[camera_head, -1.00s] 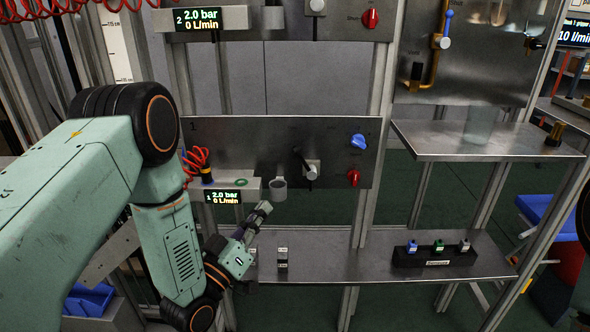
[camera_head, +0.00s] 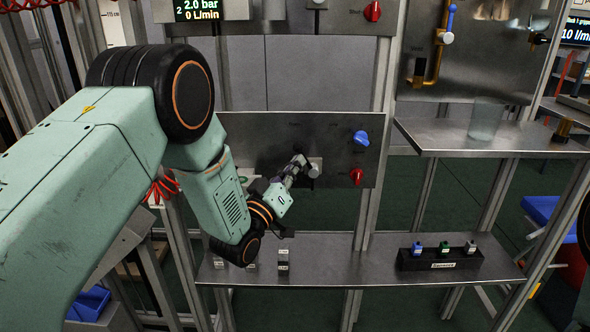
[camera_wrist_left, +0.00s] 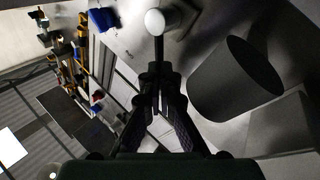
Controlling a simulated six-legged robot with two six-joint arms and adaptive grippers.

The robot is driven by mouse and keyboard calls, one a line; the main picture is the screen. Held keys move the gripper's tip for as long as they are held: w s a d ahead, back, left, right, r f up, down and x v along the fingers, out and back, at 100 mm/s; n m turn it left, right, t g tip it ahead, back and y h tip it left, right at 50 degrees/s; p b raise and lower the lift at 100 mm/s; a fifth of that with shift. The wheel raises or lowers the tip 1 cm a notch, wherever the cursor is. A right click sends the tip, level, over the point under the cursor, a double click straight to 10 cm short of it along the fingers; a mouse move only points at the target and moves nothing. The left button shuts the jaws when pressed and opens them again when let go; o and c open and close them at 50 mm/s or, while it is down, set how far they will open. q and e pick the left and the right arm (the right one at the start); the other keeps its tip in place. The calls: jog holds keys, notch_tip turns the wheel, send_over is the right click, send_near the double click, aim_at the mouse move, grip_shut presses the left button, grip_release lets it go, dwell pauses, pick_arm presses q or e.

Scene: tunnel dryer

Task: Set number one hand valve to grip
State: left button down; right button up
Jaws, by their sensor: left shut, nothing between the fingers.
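The number one hand valve (camera_head: 315,169) sits on the lower steel panel (camera_head: 270,130), right of my gripper in the head view. Its lever is mostly hidden behind my gripper there. In the left wrist view its pale knob and thin dark lever (camera_wrist_left: 157,45) stand straight ahead of the fingers. My left gripper (camera_head: 300,161) is shut and empty, with its fingertips close beside the valve; it also shows in the left wrist view (camera_wrist_left: 160,80). I cannot tell whether it touches the lever. My right gripper is not in view.
A blue knob (camera_head: 361,138) and a red knob (camera_head: 356,176) are on the panel right of the valve. A dark cup-shaped holder (camera_wrist_left: 235,80) is close beside my fingers in the wrist view. A shelf below carries a black block (camera_head: 440,258) with several coloured pieces.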

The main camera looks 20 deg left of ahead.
pick_arm(q)
jog(key=shift+r, duration=0.1)
dwell(0.3)
jog(key=shift+d+r+m+g+p, duration=0.15)
jog(key=shift+m+g+p, duration=0.15)
jog(key=shift+m+p, duration=0.3)
jog(key=d+m+g+p, duration=0.1)
jog(key=m+p, duration=0.1)
jog(key=p, duration=0.1)
jog(key=d+r+m+g+p, duration=0.1)
jog(key=m+g+p, duration=0.1)
jog(key=m+p, duration=0.1)
jog(key=w+d+m+g+p, duration=0.1)
jog(key=m+p, duration=0.1)
jog(key=p, duration=0.2)
jog(key=shift+d+r+m+g+y, duration=0.3)
jog(key=shift+r+y, duration=0.05)
jog(key=shift+y, duration=0.05)
jog(key=shift+a, duration=0.1)
jog(key=v, duration=1.2)
